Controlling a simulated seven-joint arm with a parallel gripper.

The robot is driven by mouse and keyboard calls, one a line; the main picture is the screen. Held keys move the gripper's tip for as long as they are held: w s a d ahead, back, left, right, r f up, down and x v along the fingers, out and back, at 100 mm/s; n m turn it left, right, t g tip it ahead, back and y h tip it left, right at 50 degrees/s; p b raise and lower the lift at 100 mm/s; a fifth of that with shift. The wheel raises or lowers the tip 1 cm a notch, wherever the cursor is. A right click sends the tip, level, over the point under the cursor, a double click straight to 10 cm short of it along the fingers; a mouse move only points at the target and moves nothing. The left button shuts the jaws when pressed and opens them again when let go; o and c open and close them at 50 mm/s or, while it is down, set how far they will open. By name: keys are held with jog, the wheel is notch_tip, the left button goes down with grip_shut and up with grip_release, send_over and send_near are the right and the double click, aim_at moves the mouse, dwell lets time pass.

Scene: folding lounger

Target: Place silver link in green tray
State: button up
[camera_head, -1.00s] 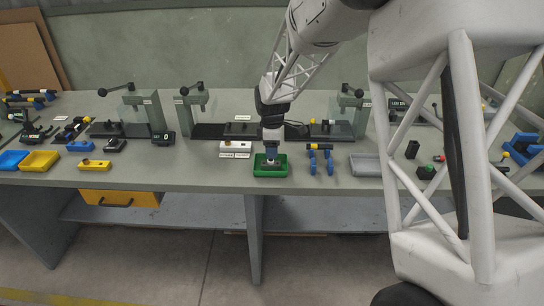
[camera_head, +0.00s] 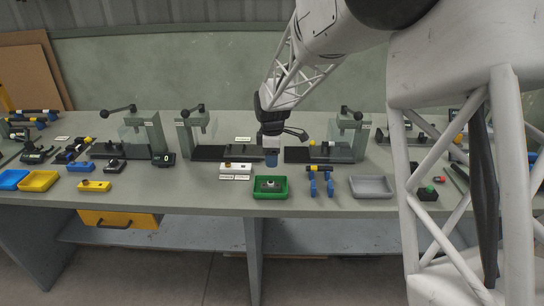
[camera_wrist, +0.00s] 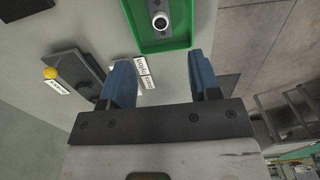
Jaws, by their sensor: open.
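The green tray (camera_head: 257,194) stands near the front edge of the workbench. The silver link (camera_head: 269,184) lies inside it, a grey piece with a round boss. In the wrist view the link (camera_wrist: 160,31) lies flat on the floor of the green tray (camera_wrist: 187,42), partly cut off by the top of the picture. My gripper (camera_head: 271,163) is above and slightly behind the tray, apart from the link. In the wrist view my gripper (camera_wrist: 162,80) has its two blue fingers spread wide with nothing between them.
A white block with labels (camera_head: 235,167) is left of the tray. A blue stand with a black bar (camera_head: 318,180) and a grey tray (camera_head: 371,193) are to the right. Presses, such as one (camera_head: 193,135), stand behind. The bench between the green tray and the yellow block (camera_head: 94,186) is mostly clear.

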dwell(0.3)
jog(key=s+d+r+m+t, duration=0.1)
jog(key=s+d+r+m, duration=0.4)
jog(key=s, duration=0.4)
jog(key=s+d+r+m, duration=0.3)
jog(key=s+d+r, duration=0.5)
jog(key=s, duration=0.1)
jog(key=s+d+m, duration=0.4)
jog(key=s+m, duration=0.1)
jog(key=s, duration=0.7)
jog(key=s+d+m+t, duration=0.1)
jog(key=s+d+m, duration=0.3)
jog(key=s, duration=0.9)
jog(key=shift+r+m+t, duration=0.25)
jog(key=shift+m+t, duration=0.05)
jog(key=shift+m, duration=0.3)
